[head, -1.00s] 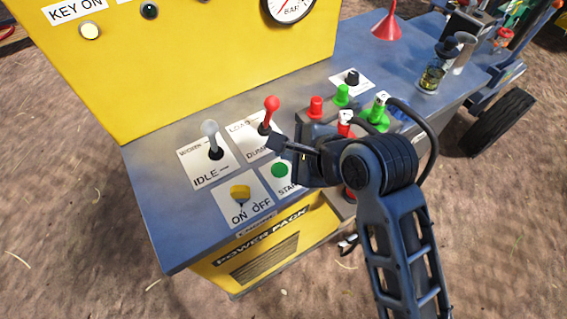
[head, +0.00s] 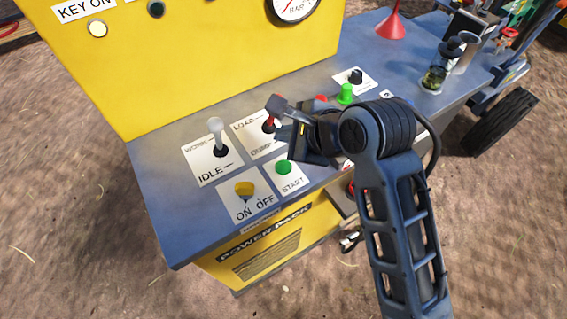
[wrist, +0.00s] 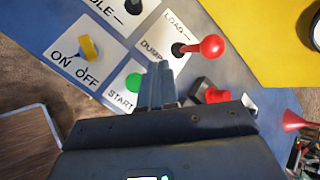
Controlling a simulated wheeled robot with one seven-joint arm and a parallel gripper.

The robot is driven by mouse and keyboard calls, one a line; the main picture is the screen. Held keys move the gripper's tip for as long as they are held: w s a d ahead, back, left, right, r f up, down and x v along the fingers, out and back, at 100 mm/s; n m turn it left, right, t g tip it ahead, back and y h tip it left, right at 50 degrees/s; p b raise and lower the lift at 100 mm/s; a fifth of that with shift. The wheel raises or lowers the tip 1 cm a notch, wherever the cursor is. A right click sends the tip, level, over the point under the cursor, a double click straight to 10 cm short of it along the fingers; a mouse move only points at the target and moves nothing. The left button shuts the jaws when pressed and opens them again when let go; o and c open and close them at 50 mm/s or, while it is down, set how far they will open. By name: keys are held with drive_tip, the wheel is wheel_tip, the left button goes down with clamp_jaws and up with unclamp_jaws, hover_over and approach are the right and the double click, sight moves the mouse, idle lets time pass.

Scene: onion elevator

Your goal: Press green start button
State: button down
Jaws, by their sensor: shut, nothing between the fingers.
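The green start button (head: 283,167) sits on a white START plate at the front of the blue-grey panel top. It is fully visible in the head view, and in the wrist view the green button (wrist: 134,82) shows just left of my fingers. My gripper (head: 277,117) is shut and empty. It is above the panel, behind and above the button in the head view, overlapping the red LOAD/DUMP lever (wrist: 205,47). In the wrist view the shut fingers (wrist: 158,82) point up the picture, beside the button. I see no contact with the button.
A yellow ON/OFF key switch (head: 244,189) and a grey-knobbed WORK/IDLE lever (head: 217,135) stand left of the button. A green fitting (head: 345,94) and a red funnel (head: 391,27) are to the right. A yellow upright panel (head: 180,60) rises behind.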

drive_tip(key=b, duration=0.5)
hover_over(286, 169)
wheel_tip(286, 169, down, 6)
drive_tip(key=shift+r, duration=0.2)
drive_tip(key=shift+f, duration=1)
drive_tip(key=shift+f+p, duration=0.1)
drive_tip(key=shift+p, duration=0.3)
idle(0.4)
drive_tip(key=shift+f, duration=0.3)
drive_tip(key=shift+f, duration=0.6)
idle(0.9)
drive_tip(key=shift+r, duration=0.15)
drive_tip(key=shift+r+p, duration=0.9)
drive_tip(key=shift+p, duration=0.5)
